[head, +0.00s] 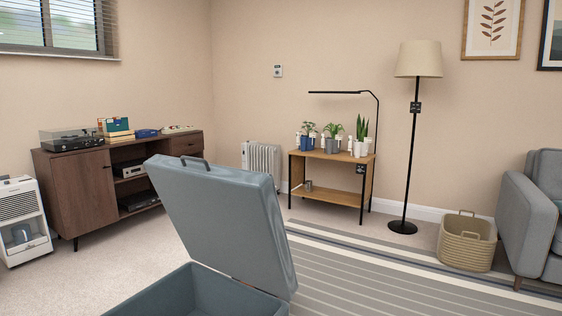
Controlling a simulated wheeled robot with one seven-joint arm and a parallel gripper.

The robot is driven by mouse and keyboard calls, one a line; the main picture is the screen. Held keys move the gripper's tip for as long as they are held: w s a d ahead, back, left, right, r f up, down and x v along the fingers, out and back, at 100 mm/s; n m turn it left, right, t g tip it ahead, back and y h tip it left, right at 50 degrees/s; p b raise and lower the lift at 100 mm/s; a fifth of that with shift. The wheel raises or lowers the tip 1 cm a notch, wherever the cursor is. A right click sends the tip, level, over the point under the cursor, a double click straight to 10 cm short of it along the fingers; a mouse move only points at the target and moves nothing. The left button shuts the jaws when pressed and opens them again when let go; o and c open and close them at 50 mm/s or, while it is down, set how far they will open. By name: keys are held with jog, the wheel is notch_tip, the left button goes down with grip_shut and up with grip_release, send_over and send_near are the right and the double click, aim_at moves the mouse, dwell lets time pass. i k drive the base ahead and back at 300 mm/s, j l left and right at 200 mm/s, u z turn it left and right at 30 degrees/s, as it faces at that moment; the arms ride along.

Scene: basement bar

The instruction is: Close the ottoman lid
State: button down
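The blue-grey ottoman (210,291) stands close in front of me at the bottom of the head view. Its lid (222,220) is raised and tilts up and back to the left. A dark handle (193,161) sits on the lid's upper edge. The open box shows below the lid and looks empty in the part I can see; its lower part is cut off by the frame. My gripper is not in view.
A striped rug (370,272) lies to the right of the ottoman. A wicker basket (466,243), a floor lamp (404,150) and a grey sofa (530,215) stand at the right. A brown cabinet (85,185) and a white appliance (22,220) stand at the left. Carpet (100,275) is clear left of the ottoman.

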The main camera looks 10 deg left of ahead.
aim_at(229, 220)
jog(key=i+l+z, duration=0.2)
jog(key=i, duration=1.05)
jog(key=k+j, duration=0.05)
jog(key=j, duration=0.05)
